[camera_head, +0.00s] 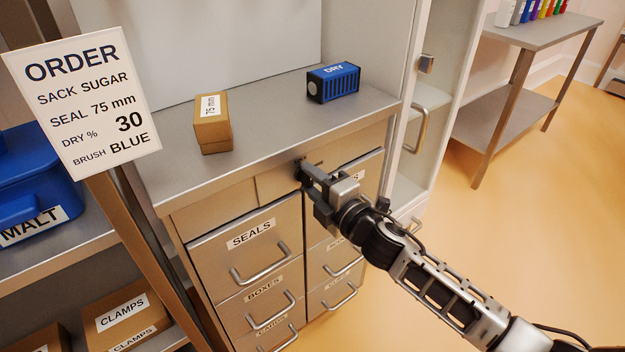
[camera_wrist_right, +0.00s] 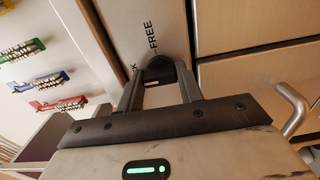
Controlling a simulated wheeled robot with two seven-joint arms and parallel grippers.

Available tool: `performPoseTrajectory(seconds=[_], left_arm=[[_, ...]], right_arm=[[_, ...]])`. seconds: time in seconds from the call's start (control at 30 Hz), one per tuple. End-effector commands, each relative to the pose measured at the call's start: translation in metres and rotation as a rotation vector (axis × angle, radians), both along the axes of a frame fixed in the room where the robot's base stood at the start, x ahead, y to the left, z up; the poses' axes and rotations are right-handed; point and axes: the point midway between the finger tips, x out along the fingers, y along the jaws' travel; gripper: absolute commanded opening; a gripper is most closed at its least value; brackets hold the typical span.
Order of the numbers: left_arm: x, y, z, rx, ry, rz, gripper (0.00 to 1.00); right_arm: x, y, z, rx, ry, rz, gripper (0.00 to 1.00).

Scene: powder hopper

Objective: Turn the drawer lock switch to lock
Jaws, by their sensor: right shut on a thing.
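The drawer lock switch is a dark round knob (camera_wrist_right: 159,67) on the metal strip above the drawers. In the wrist view, FREE is printed just beyond it, and a second word beside it is mostly hidden, with only a K showing. My right gripper (camera_head: 304,174) is at the top front of the drawer cabinet. In the wrist view its two fingers (camera_wrist_right: 160,88) are shut on the knob, one on each side. The exact pointing of the knob is hard to tell. The SEALS drawer (camera_head: 236,248) appears closed. My left gripper is not in view.
On the cabinet top (camera_head: 265,118) stand a brown 75 mm box (camera_head: 213,134) and a blue DRY block (camera_head: 333,82). Drawer handles (camera_head: 262,270) stick out below the gripper. A glass-door cabinet (camera_head: 432,100) stands to the right.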

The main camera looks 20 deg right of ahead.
Motion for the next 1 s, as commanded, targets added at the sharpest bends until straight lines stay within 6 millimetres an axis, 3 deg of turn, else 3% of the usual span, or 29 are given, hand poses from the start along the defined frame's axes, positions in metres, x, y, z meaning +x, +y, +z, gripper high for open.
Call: performPoseTrajectory(seconds=[0.5,0.53,0.6,1.0], left_arm=[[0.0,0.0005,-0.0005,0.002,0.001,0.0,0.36],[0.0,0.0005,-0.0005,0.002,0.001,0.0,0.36],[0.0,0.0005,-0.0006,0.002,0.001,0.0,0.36],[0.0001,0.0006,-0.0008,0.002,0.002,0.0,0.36]], right_arm=[[-0.0003,0.0005,-0.0006,-0.021,-0.007,0.001,0.14],[-0.0003,0.0005,-0.0005,-0.021,-0.007,0.001,0.39],[-0.0003,0.0005,-0.0006,-0.02,-0.006,0.001,0.58],[-0.0071,-0.0024,-0.0007,-0.018,-0.006,0.0,0.58]])
